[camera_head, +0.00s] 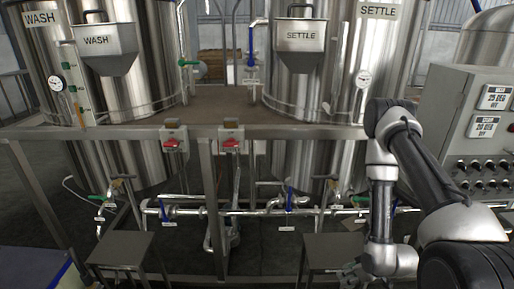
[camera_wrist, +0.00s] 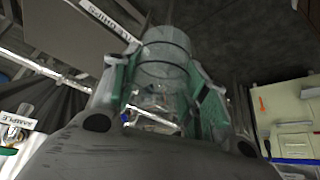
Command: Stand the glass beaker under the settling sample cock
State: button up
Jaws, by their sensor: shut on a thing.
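My gripper (camera_wrist: 163,95) is shut on the glass beaker (camera_wrist: 166,58), a clear cylinder held between two green finger pads in the wrist view. In the head view my gripper (camera_head: 362,271) is low at the right, beside a small grey stand (camera_head: 330,243) under the SETTLE tank (camera_head: 372,60). The beaker is hard to make out there. A sample cock with a tap handle (camera_head: 331,186) is above this stand, partly behind my arm. A SAMPLE tag (camera_wrist: 17,123) shows at the left of the wrist view. I cannot tell whether the beaker touches the stand.
The WASH tank (camera_head: 45,70) is at the left, with a similar stand (camera_head: 122,247) below it. Pipes (camera_head: 250,211) run low between the tanks, behind frame posts (camera_head: 212,200). A grey control panel (camera_head: 480,115) stands at the right, near my arm.

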jog(key=w+d+r+m+h, duration=0.1)
jog(key=w+r+m, duration=0.2)
jog(key=w+r, duration=0.8)
jog(key=w+a+r+m+h, duration=0.2)
jog(key=a+r+m, duration=0.1)
jog(key=r, duration=1.2)
jog(key=shift+a+t, duration=0.4)
jog(key=shift+a, duration=0.3)
